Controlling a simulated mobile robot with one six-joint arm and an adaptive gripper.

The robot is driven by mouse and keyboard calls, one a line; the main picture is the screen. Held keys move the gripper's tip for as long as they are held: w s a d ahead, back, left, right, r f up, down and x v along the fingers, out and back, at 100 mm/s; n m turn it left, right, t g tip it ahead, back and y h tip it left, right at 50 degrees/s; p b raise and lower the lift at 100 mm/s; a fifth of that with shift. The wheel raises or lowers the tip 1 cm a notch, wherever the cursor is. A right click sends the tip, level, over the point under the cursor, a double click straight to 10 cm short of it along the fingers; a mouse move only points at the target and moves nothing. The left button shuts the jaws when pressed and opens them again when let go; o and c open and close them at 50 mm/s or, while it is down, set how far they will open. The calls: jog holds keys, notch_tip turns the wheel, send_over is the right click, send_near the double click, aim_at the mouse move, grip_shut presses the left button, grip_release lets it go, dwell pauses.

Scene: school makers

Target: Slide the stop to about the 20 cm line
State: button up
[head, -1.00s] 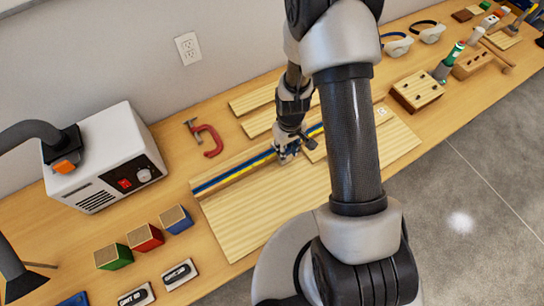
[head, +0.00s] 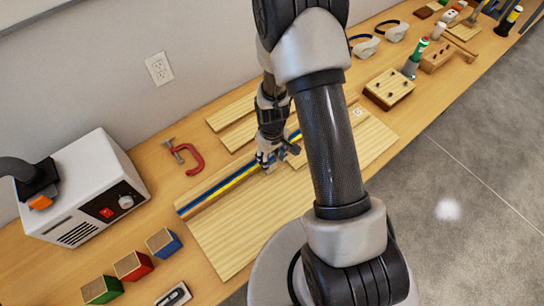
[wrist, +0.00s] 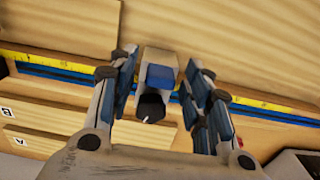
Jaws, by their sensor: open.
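The stop (wrist: 160,77) is a small pale block with a blue face and a black knob, on a rail with a yellow scale strip and blue edging (wrist: 70,68) in the wrist view. My gripper (wrist: 160,60) is open, with one finger on each side of the stop and gaps visible between. In the head view, the rail (head: 225,184) runs along the wooden board, and my gripper (head: 270,160) is low over it. The stop is mostly hidden there by the gripper. The scale's numbers cannot be read.
A red clamp (head: 188,158) lies behind the rail. Wooden strips (head: 232,110) lie beyond it. A white box with a red switch (head: 85,190) and several coloured blocks (head: 133,266) are at left. My arm covers part of the board (head: 240,240).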

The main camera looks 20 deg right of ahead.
notch_tip(320, 180, up, 12)
dwell(0.6)
jog(key=shift+s, duration=0.15)
dwell(0.3)
